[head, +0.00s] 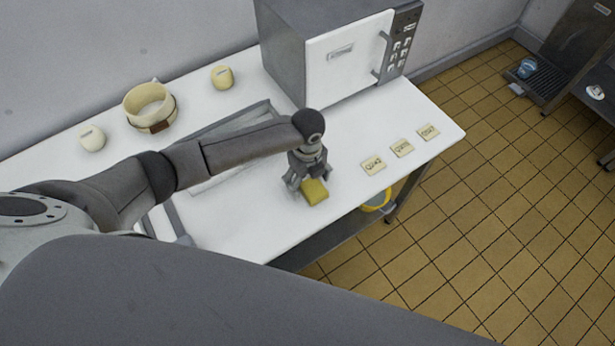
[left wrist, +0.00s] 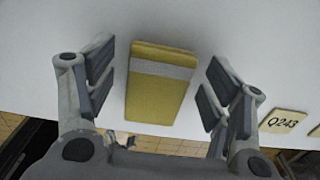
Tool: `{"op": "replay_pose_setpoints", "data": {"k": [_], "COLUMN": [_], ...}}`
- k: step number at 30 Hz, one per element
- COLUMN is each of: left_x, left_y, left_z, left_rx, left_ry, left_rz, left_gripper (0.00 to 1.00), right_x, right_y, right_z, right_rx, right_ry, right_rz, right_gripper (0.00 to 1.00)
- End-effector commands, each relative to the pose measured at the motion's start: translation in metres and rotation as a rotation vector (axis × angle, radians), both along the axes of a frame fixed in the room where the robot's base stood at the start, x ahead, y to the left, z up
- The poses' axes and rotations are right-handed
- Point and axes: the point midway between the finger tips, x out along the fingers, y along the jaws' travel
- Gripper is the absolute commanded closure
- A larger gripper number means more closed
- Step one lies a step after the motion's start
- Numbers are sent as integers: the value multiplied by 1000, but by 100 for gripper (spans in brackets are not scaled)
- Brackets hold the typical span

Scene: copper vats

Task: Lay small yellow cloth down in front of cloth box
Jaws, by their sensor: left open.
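The small yellow cloth (head: 315,192) is a folded pad lying on the white table near its front edge. It also shows in the left wrist view (left wrist: 157,95), with a pale band across it. My left gripper (head: 305,184) is open and close above the cloth. In the left wrist view its fingers (left wrist: 160,92) stand apart on both sides of the cloth, with gaps between. I cannot make out a cloth box for certain. My right gripper is not in view.
A microwave (head: 345,65) stands at the back of the table (head: 245,215). Several labelled cards, one marked Q243 (left wrist: 283,121), lie right of the cloth. A round cream container (head: 149,105) and two small cream pots (head: 92,138) (head: 222,77) stand at the back left.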

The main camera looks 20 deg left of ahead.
Motion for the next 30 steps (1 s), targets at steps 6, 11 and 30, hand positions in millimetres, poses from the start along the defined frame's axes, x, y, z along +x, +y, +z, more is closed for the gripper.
{"op": "replay_pose_setpoints", "data": {"k": [6,11,30], "left_x": [1,1,0], "left_y": [0,0,0], "left_z": [7,32,124], "left_rx": [0,-1,0], "left_ry": [-2,-4,1], "left_rz": [0,-2,0], "left_gripper": [26,26,26], "right_x": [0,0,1], "right_y": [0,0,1], "right_z": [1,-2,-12], "right_rx": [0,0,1], "right_ry": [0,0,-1], "right_rz": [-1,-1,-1], "right_gripper": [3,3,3]}}
